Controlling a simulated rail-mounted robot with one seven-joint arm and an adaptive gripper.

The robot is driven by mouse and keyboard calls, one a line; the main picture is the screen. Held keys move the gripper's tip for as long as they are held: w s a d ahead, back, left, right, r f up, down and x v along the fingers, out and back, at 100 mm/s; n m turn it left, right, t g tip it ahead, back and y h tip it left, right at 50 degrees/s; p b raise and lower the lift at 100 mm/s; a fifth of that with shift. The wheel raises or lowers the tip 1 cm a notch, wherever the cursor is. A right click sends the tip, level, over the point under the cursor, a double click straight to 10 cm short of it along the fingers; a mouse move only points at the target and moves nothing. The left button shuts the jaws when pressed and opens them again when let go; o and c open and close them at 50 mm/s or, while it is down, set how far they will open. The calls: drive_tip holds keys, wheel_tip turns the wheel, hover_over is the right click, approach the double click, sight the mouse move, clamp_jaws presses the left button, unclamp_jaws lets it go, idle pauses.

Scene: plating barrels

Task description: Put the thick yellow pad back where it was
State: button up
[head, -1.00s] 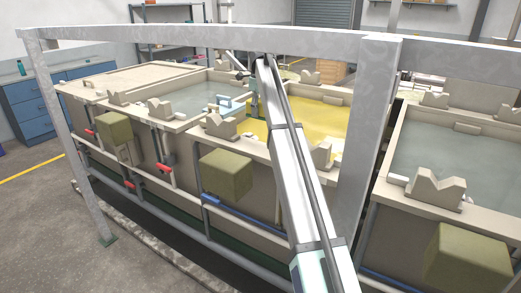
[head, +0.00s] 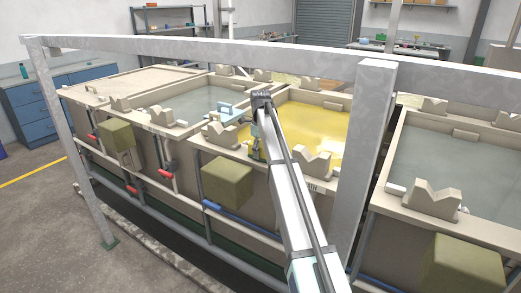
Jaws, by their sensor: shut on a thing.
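My gripper (head: 256,153) hangs from the end of my arm at the near rim of the yellow bath (head: 309,127). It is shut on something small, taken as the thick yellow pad. The pad's outline cannot be made out at this size and against the yellow liquid. The gripper is between two pale notched saddle blocks on the near rim, one to its left (head: 220,135) and one to its right (head: 312,165). I cannot tell whether the held thing touches the rim.
A grey bath (head: 190,104) with a pale blue handled piece (head: 227,112) at its corner lies left of the yellow bath. Another grey bath (head: 450,160) is at the right. A galvanized post (head: 364,150) and overhead beam frame the arm. Olive boxes (head: 228,182) project from the tank fronts.

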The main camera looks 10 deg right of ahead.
drive_tip(key=shift+f, duration=0.15)
drive_tip(key=o, duration=1.1)
wheel_tip(320, 180, up, 12)
drive_tip(key=b, duration=0.3)
